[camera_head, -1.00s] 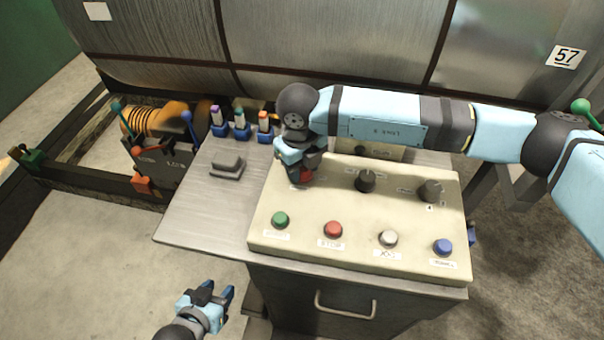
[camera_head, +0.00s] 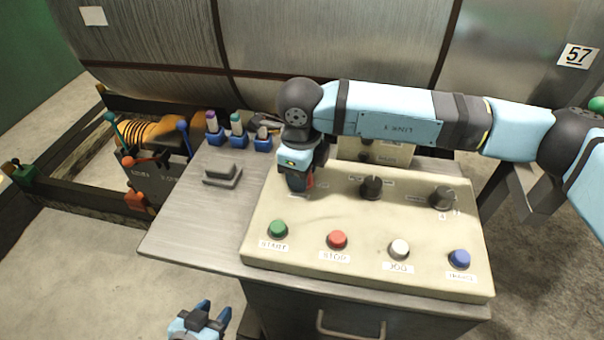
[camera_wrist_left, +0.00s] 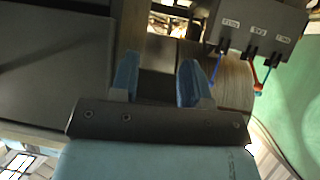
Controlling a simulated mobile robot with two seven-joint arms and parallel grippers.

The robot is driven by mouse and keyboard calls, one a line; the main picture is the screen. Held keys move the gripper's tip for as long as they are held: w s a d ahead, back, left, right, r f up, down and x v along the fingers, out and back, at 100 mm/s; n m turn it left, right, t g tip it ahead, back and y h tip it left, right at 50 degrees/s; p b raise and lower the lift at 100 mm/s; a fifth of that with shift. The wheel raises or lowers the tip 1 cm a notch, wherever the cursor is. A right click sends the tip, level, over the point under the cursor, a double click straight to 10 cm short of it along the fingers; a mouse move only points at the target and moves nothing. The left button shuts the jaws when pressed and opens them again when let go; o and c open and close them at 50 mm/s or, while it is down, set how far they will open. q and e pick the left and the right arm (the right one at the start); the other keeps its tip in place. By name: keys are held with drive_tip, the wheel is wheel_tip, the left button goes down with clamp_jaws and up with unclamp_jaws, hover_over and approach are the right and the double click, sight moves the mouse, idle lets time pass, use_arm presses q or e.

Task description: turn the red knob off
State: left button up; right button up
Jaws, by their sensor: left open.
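The red knob (camera_head: 309,181) is at the upper left of the cream control panel (camera_head: 370,225) in the head view. Only a red sliver of it shows; my right gripper (camera_head: 300,184) is over it and hides the rest, including its pointer. The right fingers point down at the knob, but I cannot tell whether they grip it. My left gripper (camera_head: 214,314) is open and empty, low in front of the bench. Its two blue fingers also show apart in the left wrist view (camera_wrist_left: 158,80).
Two black knobs (camera_head: 371,187) (camera_head: 442,197) sit to the right. Green, red (camera_head: 338,240), white and blue buttons line the panel's front. A large metal drum (camera_head: 330,40) is behind.

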idle(0.3)
drive_tip(key=o, duration=0.9)
drive_tip(key=r, duration=1.4)
drive_tip(key=shift+s+a+p, duration=0.1)
drive_tip(key=shift+s+p, duration=0.15)
drive_tip(key=shift+p, duration=0.1)
drive_tip(key=shift+f, duration=0.1)
